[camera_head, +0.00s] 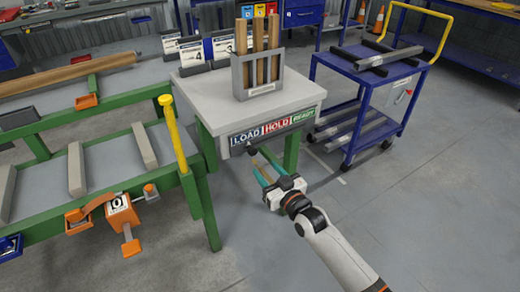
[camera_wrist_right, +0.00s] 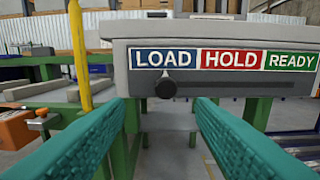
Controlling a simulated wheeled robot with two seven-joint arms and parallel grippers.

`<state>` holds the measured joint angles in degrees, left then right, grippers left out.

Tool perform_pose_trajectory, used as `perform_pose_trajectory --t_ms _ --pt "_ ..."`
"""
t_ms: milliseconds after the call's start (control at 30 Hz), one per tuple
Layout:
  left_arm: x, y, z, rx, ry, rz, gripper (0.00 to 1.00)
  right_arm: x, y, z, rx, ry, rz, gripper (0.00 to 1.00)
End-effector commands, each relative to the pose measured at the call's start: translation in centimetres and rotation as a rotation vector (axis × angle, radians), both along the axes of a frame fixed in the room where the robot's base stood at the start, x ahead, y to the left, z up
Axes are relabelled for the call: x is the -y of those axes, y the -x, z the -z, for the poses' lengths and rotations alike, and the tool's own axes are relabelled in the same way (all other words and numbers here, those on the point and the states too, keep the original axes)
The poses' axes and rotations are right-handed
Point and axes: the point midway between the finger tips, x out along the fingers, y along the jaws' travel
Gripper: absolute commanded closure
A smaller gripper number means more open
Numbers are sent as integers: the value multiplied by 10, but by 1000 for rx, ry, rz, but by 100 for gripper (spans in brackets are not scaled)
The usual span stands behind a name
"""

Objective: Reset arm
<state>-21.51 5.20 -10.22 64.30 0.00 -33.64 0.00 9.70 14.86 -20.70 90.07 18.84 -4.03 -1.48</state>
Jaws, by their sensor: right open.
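My right gripper (camera_head: 263,170) is open and empty, in front of the grey-topped table (camera_head: 205,107). In the right wrist view its two teal fingers stand wide apart, with the gripper (camera_wrist_right: 163,108) facing the table's front. The front panel carries blue LOAD, red HOLD and green READY labels (camera_wrist_right: 232,60). A dark round knob (camera_wrist_right: 166,88) sits on a slot below LOAD, beyond the fingertips and apart from them; it also shows in the head view (camera_head: 252,150). My left gripper is not in view.
A grey box (camera_head: 240,80) with several wooden bars stands on the table. A green runout frame (camera_head: 150,95) with a yellow post (camera_head: 172,130) and orange stop marked 10 (camera_head: 120,207) is left. A blue cart (camera_head: 352,115) is right. The floor at lower right is clear.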

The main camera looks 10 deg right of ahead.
Motion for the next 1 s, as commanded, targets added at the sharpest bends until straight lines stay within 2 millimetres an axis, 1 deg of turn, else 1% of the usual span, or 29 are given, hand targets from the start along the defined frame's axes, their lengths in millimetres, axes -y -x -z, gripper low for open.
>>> perform_pose_trajectory --t_ms 133,167,233,267,367,400,467,500,567,600,667,700,767,800,833,867,900,967,1000 --pt "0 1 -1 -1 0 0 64 1 0 2 -6 2 2 50" --pt "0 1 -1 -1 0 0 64 2 1 5 -14 4 5 50" --pt "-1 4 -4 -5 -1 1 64 6 4 21 -55 17 17 50" --pt "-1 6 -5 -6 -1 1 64 9 7 32 -82 26 25 50" --pt "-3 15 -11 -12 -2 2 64 21 25 85 -212 65 59 50" --pt "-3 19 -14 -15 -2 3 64 27 37 111 -276 84 74 50" --pt "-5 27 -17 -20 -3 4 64 37 60 150 -375 117 94 50" --pt "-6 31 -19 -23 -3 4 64 43 78 175 -440 136 106 50" --pt "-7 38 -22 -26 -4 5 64 52 107 210 -536 167 120 50" --pt "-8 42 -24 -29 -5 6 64 57 129 231 -599 187 129 50" --pt "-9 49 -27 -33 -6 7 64 64 164 261 -692 215 139 50" --pt "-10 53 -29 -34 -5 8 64 69 189 279 -753 234 143 50" --pt "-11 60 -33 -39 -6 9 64 75 229 303 -844 262 149 50" --pt "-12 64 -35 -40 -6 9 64 79 256 317 -903 280 151 50" --pt "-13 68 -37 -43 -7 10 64 81 278 327 -947 291 152 50" --pt "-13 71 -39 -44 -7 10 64 83 298 335 -990 305 151 50" --pt "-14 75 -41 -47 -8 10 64 86 328 346 -1047 323 150 50" --pt "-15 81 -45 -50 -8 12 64 90 371 358 -1129 346 148 50" --pt "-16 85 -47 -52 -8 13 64 92 398 364 -1180 360 146 50"
